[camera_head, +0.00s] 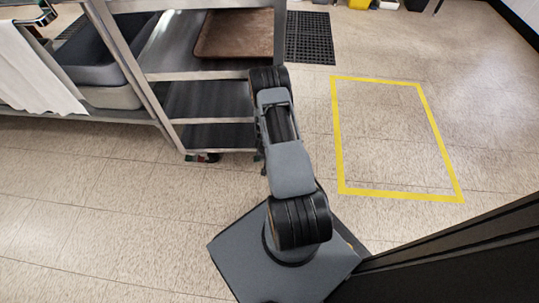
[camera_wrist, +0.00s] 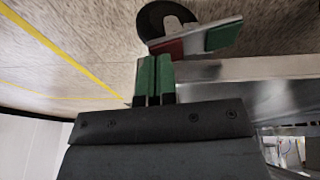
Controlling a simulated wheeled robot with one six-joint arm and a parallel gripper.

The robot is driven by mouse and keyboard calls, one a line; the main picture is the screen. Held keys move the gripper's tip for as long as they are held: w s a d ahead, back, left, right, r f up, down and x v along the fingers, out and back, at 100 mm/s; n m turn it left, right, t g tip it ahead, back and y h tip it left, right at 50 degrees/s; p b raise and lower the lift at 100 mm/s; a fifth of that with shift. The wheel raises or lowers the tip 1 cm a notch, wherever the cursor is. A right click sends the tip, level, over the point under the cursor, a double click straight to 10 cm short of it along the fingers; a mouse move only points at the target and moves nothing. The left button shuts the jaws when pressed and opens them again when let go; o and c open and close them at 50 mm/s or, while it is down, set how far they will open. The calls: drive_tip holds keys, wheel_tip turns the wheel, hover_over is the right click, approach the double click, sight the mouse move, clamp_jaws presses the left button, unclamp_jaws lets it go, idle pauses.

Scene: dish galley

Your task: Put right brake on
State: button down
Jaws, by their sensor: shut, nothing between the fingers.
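In the wrist view a dark caster wheel (camera_wrist: 150,18) stands on the floor under a steel cart. A brake pedal (camera_wrist: 195,40) with a red part and a green part sticks out beside it. My gripper (camera_wrist: 155,62) is shut and empty, its two green-sided fingers together. The fingertips are close to the pedal's red end; I cannot tell whether they touch it. In the head view my arm hides the gripper and the cart's near right corner. Another caster with a green and red pedal (camera_head: 205,157) shows under the cart's lower edge there.
The steel cart (camera_head: 212,102) has several shelves, with a brown tray (camera_head: 235,33) on top. Grey bins (camera_head: 97,50) stand to its left. A yellow floor outline (camera_head: 337,140) encloses clear floor at right. A black mat (camera_head: 310,38) lies behind. A dark panel (camera_head: 460,255) stands at the lower right.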

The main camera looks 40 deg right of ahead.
drive_tip(key=shift+s+d+f, duration=0.25)
drive_tip(key=shift+d+f, duration=0.1)
idle(0.6)
drive_tip(key=shift+f, duration=0.1)
drive_tip(key=shift+s+d+f, duration=0.3)
drive_tip(key=shift+d+f, duration=0.1)
drive_tip(key=shift+f, duration=0.25)
drive_tip(key=shift+d, duration=0.1)
drive_tip(key=s+d+r+p, duration=0.1)
drive_tip(key=s+r+p, duration=0.1)
drive_tip(key=r, duration=0.4)
drive_tip(key=s+d+r+p, duration=0.1)
drive_tip(key=s+r+p, duration=0.2)
drive_tip(key=r, duration=0.3)
drive_tip(key=shift+s+r+p, duration=0.15)
drive_tip(key=shift+r+p, duration=0.25)
drive_tip(key=shift+p, duration=0.45)
